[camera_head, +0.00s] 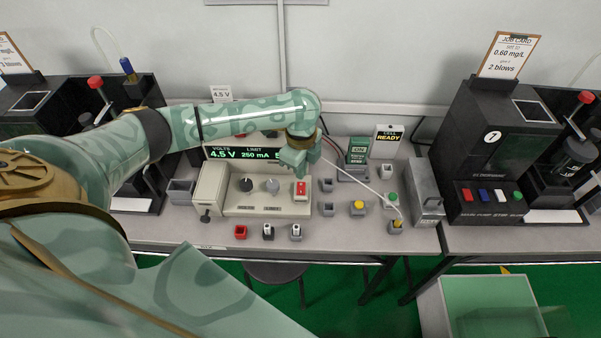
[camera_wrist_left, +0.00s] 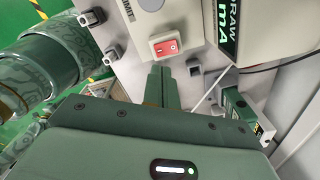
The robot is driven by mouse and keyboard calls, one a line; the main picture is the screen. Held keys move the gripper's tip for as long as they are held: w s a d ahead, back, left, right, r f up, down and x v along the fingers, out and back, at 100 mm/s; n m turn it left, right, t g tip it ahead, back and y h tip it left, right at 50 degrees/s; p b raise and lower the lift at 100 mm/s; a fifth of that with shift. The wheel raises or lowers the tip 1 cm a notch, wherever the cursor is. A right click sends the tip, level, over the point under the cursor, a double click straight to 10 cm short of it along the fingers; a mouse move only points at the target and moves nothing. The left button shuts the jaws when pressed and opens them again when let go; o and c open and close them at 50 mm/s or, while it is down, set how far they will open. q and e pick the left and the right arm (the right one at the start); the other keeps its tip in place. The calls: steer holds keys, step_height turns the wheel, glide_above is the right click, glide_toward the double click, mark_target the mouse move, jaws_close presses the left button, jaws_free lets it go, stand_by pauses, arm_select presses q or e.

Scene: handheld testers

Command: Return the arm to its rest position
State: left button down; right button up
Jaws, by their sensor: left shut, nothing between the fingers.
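My left arm (camera_head: 250,113) comes in from the left and reaches over the bench. Its gripper (camera_head: 295,163) is shut and empty, pointing down at the right end of the cream power supply (camera_head: 212,188). In the left wrist view the closed green fingers (camera_wrist_left: 160,86) are close to the supply's red rocker switch (camera_wrist_left: 166,46). That switch also shows in the head view (camera_head: 301,190), just below the gripper. Whether the fingers touch it I cannot tell. The supply's display (camera_head: 235,154) reads 4.5 V and 250 mA. My right gripper is not in view.
Several small grey holders, one with a yellow-topped part (camera_head: 358,208), stand right of the supply. A green meter (camera_head: 358,151) and a "READY" sign (camera_head: 387,140) stand behind. Black testers (camera_head: 482,150) flank the bench at both sides. A pale green-lined bin (camera_head: 480,300) is at lower right.

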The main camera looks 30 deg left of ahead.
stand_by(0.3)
arm_select(q)
steer(key=s+d+f+n+t+h, duration=0.1)
steer(key=s+d+f+t, duration=0.1)
steer(key=s+d, duration=0.35)
steer(key=s+d+f+t+h, duration=0.1)
steer(key=s+d+t, duration=0.15)
steer(key=d, duration=0.55)
steer(key=s+a+r+n+t+y, duration=0.1)
steer(key=s+a+r+n+y, duration=0.2)
steer(key=s+a+n, duration=0.3)
steer(key=s+a+r+n+t+y, duration=0.1)
steer(key=s+a+r+n+y, duration=0.25)
steer(key=s+a, duration=0.45)
steer(key=s+d+f+g+h, duration=0.2)
steer(key=f, duration=1.2)
steer(key=s+d+f+g+h, duration=0.1)
steer(key=s+d+f, duration=0.15)
steer(key=f, duration=1.15)
steer(key=s+f+n+g, duration=0.1)
steer(key=s+f+n, duration=0.1)
steer(key=s+f, duration=0.4)
steer(key=s+f+n+g+h, duration=0.1)
steer(key=s+f, duration=0.6)
steer(key=s, duration=0.5)
steer(key=shift+s+a+n+g, duration=0.3)
steer(key=shift+s+n+g, duration=0.05)
